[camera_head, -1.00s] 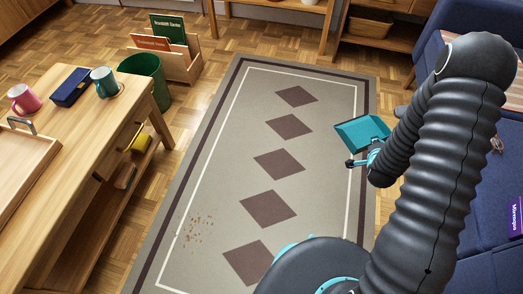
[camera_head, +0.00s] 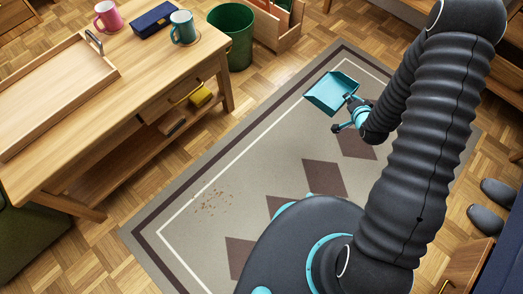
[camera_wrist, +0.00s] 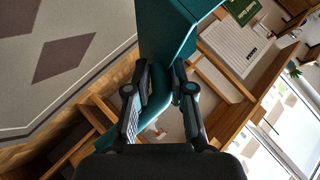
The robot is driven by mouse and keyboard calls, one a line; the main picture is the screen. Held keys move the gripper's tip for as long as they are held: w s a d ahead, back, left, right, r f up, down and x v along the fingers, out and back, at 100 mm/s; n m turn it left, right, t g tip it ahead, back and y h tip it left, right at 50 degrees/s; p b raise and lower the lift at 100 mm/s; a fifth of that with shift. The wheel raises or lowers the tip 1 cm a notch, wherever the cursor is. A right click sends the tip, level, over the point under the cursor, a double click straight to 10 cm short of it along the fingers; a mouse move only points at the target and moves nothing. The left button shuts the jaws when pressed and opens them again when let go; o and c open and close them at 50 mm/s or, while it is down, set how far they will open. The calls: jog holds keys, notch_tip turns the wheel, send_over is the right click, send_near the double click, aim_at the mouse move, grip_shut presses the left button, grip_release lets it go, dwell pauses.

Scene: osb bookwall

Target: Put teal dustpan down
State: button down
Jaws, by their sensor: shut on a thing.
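The teal dustpan (camera_head: 331,92) is held out ahead of my arm, above the far part of the rug in the head view. My gripper (camera_head: 348,116) is shut on its handle. In the wrist view the dustpan (camera_wrist: 168,35) extends upward from between the two dark fingers of my gripper (camera_wrist: 160,92), and the handle shows between them. The dustpan is in the air, apart from the rug. Its pan looks empty in the head view.
Brown crumbs (camera_head: 213,201) lie on the patterned rug (camera_head: 262,165). A wooden table (camera_head: 140,88) at left carries a tray (camera_head: 55,90), a pink mug (camera_head: 108,17), a blue box (camera_head: 153,20) and a teal mug (camera_head: 183,27). A green bin (camera_head: 233,38) stands beside it. Slippers (camera_head: 490,205) lie at right.

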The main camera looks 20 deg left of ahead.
jog(key=a+f+n+y, duration=0.1)
jog(key=a, duration=0.1)
jog(key=s+a+f+n+g+y, duration=0.1)
jog(key=a, duration=0.1)
jog(key=s+a+f+n+g+y+b, duration=0.1)
jog(key=a+n, duration=0.1)
jog(key=a, duration=0.1)
jog(key=shift+s, duration=0.15)
jog(key=s+a+f+n+g+y+b, duration=0.2)
jog(key=s+a+f+n+g, duration=0.3)
jog(key=s+n+g, duration=0.3)
jog(key=s+a+f+n+g+y+b, duration=0.1)
jog(key=s+a+f+n+g+b, duration=0.1)
jog(key=s+a+f+n+g, duration=0.55)
jog(key=w+a+f, duration=0.1)
jog(key=w, duration=0.1)
jog(key=w+a+f+m+t+b, duration=0.1)
jog(key=w, duration=0.1)
jog(key=w+a+f+t+b, duration=0.1)
jog(key=w+f, duration=0.1)
jog(key=w, duration=0.1)
jog(key=shift+a+m+t, duration=0.25)
jog(key=shift+a, duration=0.15)
jog(key=shift+w+f+b, duration=0.1)
jog(key=shift+f+b, duration=0.55)
jog(key=shift+f, duration=1.45)
jog(key=c, duration=1)
grip_release()
